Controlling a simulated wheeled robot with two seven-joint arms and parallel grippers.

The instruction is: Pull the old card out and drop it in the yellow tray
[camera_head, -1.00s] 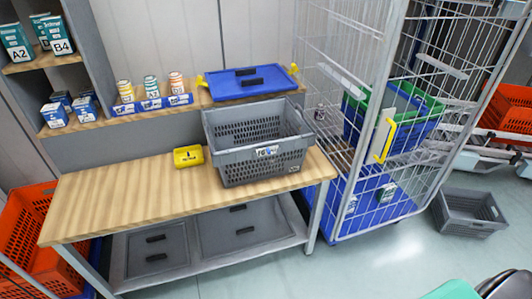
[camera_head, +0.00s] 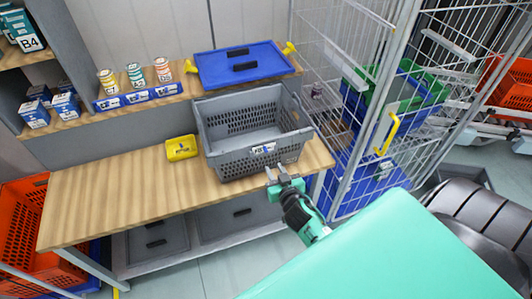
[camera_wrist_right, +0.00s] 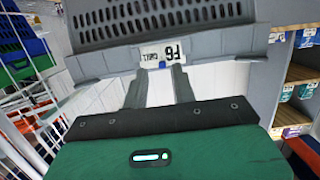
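The grey basket (camera_head: 222,163) stands on the wooden workbench. A white card (camera_head: 263,149) with dark lettering and a blue mark sits on its front wall. The card also shows upside down in the right wrist view (camera_wrist_right: 160,53), seated in the holder on the basket. My right gripper (camera_head: 278,172) is in front of the basket, just below and right of the card. Its two fingers (camera_wrist_right: 160,77) are apart, with nothing held between them, and point at the card's edge. The yellow tray (camera_head: 182,155) lies on the bench left of the basket. My left gripper is out of view.
A blue lid (camera_head: 225,72) lies on the shelf (camera_head: 205,96) behind the basket, beside small jars and blue boxes. A wire cage trolley (camera_head: 350,150) stands close on the right. The bench's left part (camera_head: 110,195) is clear.

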